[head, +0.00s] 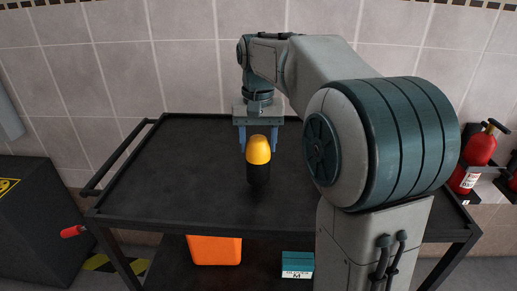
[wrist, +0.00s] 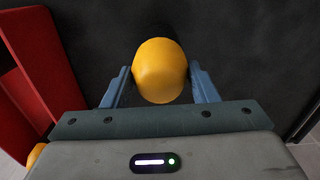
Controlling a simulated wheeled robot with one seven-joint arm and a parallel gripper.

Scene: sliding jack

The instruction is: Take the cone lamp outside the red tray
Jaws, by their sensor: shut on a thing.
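The cone lamp (head: 258,151) has a rounded yellow top and a black base. It is upright over the black cart top (head: 185,165); I cannot tell whether its dark base touches the surface. My gripper (head: 258,145) points down and is shut on the cone lamp, one blue finger on each side. In the wrist view the lamp's yellow top (wrist: 160,70) lies between the two fingers (wrist: 160,85). The red tray (wrist: 50,60) shows at the left edge of the wrist view, beside the lamp. The head view does not show the tray; my arm covers part of the cart.
Another yellow thing (wrist: 35,155) shows partly at the lower left of the wrist view. The cart top left of the lamp is bare. An orange bin (head: 214,250) and a teal box (head: 297,264) are on the lower shelf. A red extinguisher (head: 480,150) is at the right.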

